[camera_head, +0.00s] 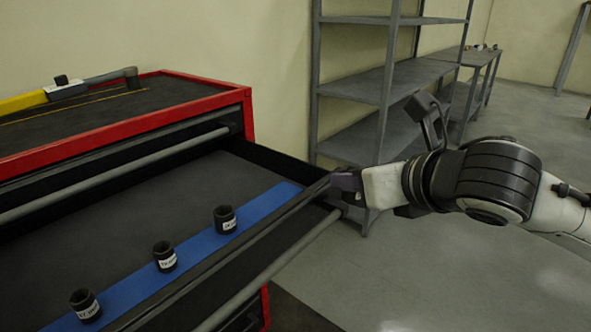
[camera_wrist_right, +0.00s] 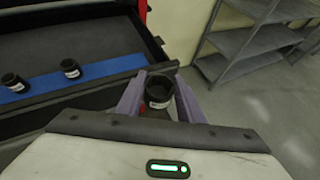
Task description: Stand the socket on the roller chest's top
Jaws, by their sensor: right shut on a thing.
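My right gripper (camera_head: 345,188) is just outside the front edge of the open drawer. In the right wrist view its two purple fingers (camera_wrist_right: 158,98) are shut on a black socket (camera_wrist_right: 158,88) with a white label. In the head view that socket cannot be made out at the gripper. The roller chest's top (camera_head: 165,98) is a dark mat with a red rim, at the upper left, away from the gripper. My left gripper is not in view.
Several black labelled sockets stand on a blue strip (camera_head: 255,208) in the open drawer (camera_head: 180,190). Grey shelves (camera_head: 375,85) stand behind.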

